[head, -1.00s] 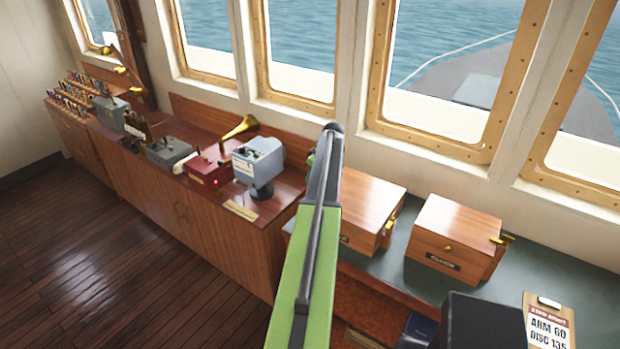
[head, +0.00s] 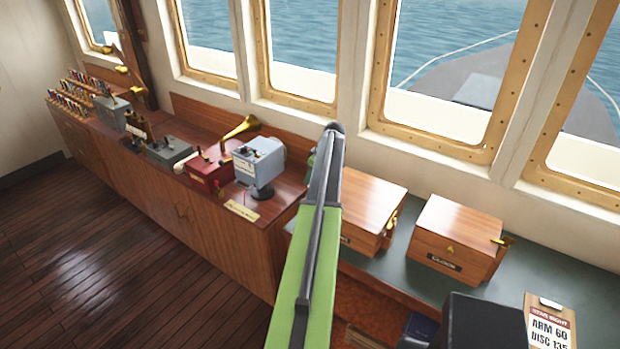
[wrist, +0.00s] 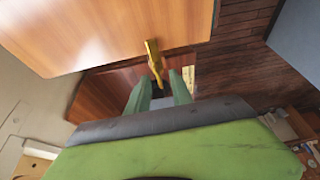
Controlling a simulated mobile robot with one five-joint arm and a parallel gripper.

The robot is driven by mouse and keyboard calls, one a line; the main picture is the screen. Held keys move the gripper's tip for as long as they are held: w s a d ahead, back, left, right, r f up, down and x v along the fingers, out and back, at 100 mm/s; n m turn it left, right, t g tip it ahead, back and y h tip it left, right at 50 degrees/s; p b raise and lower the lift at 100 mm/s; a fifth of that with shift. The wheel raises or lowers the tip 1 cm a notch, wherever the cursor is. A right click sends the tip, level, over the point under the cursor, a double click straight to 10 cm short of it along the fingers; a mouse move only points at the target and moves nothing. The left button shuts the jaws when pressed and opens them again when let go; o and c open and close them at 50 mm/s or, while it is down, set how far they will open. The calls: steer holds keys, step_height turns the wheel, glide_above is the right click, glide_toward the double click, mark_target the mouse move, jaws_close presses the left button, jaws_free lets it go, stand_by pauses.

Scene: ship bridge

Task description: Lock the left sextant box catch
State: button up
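The left sextant box (head: 368,200) is a closed wooden box on the green counter, partly hidden behind my raised green arm. A brass catch (head: 391,223) shows on its right side. In the wrist view, a wooden box panel (wrist: 110,28) fills the upper left, and a brass catch (wrist: 154,62) projects from its lower edge. My gripper (wrist: 160,77) has two grey-green fingers apart, one on each side of the catch's lower end. I cannot tell whether they touch it. In the head view my gripper is mostly hidden behind my arm.
A second wooden box (head: 453,237) with a dark label stands to the right on the green counter (head: 540,272). A clipboard (head: 549,322) lies near the front right. A grey instrument (head: 259,163) and a brass horn (head: 240,127) stand on the wooden console at left.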

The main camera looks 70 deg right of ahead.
steer(key=p+v, duration=1.6)
steer(key=v, duration=0.1)
steer(key=shift+r, duration=0.2)
